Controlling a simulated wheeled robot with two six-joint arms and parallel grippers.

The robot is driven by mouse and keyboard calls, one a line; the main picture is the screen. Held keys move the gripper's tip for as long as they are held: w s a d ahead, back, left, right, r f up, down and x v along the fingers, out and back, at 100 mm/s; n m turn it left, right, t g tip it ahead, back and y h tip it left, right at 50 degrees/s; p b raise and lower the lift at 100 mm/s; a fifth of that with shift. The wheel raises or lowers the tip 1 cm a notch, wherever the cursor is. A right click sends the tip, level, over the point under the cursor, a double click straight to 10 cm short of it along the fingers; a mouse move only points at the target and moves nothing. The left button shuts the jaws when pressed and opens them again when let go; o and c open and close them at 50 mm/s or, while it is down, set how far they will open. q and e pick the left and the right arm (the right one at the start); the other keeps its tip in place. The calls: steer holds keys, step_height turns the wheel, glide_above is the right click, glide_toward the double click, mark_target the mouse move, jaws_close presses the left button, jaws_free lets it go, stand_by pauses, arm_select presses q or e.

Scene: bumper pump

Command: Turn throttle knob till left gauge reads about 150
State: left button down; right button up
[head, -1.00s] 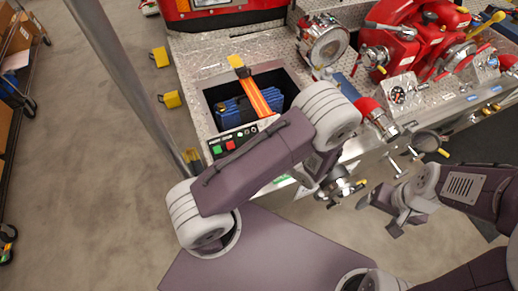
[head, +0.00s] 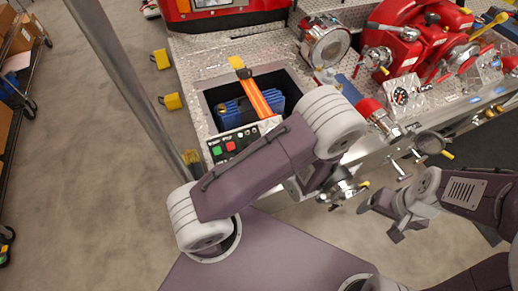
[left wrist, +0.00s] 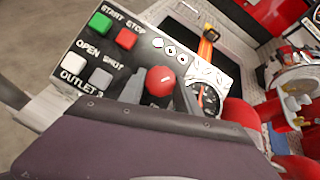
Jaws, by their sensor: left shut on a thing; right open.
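In the left wrist view my left gripper (left wrist: 160,92) has its two grey fingers on either side of a round red knob (left wrist: 160,80) on the black control panel, and it is shut on it. The left gauge (left wrist: 207,98), a round dial with an orange-red needle, is just right of the right finger. Its numbers are too small to read. In the head view my left arm covers the knob, this gauge and the left gripper. My right gripper (head: 390,220) is open and empty, in front of the truck's side.
The panel (left wrist: 105,60) has green, red, white and grey buttons left of the knob. A valve (head: 342,190) juts out below my left arm. A steel pole (head: 135,85) stands left.

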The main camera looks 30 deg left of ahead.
arm_select(q)
steer(key=c, duration=0.9)
jaws_free()
steer(key=v, duration=0.9)
steer(key=shift+s, duration=0.1)
